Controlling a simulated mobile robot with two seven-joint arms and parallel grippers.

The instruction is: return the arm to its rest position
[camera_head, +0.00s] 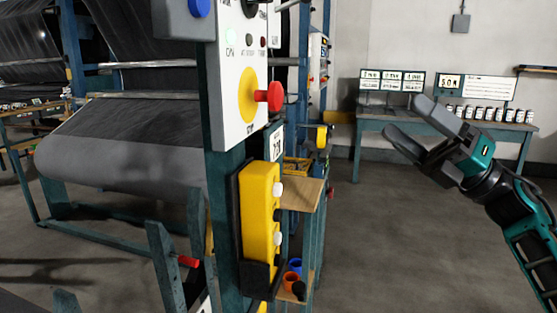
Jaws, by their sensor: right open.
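My right gripper (420,124) is raised at the right side of the head view. Its two grey fingers are apart and point up and to the left, with nothing between them. My right arm, teal and black, comes in from the right edge. The gripper stands out in front of the back table, apart from the machine on the left. My left gripper is not in the head view.
A machine with a large grey roll (120,155) fills the left. Its white panel (225,90) bears a red button (274,96). A yellow control box (260,215) hangs below. A table (385,127) with several small jars stands behind. The floor (390,245) between is clear.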

